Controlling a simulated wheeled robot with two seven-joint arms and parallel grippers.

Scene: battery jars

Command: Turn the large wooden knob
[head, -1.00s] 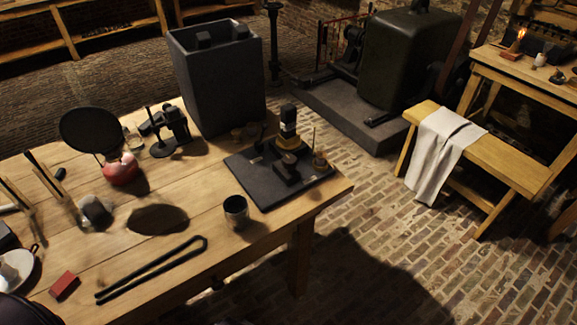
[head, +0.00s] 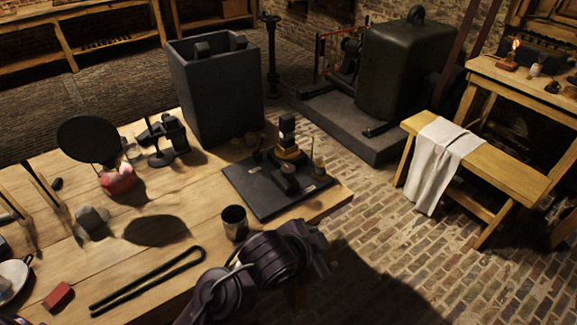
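A dark flat base (head: 262,200) lies near the right end of the wooden table (head: 150,265). A dark upright block (head: 287,128) with a yellowish round part (head: 289,154) stands at its back. A brown round-topped piece (head: 284,172) sits in front of it, and a small tan piece with a thin upright rod (head: 318,168) stands at the right. I cannot tell for sure which piece is the large wooden knob. One of my purple-grey arms reaches in from the bottom, in front of the base and apart from it.
A metal cup (head: 235,222) stands just in front of the base. A tall grey jar (head: 208,90) stands behind it. Black tongs (head: 148,281) and a red block (head: 58,297) lie at the front left. A bench with a cloth (head: 440,160) stands apart at the right.

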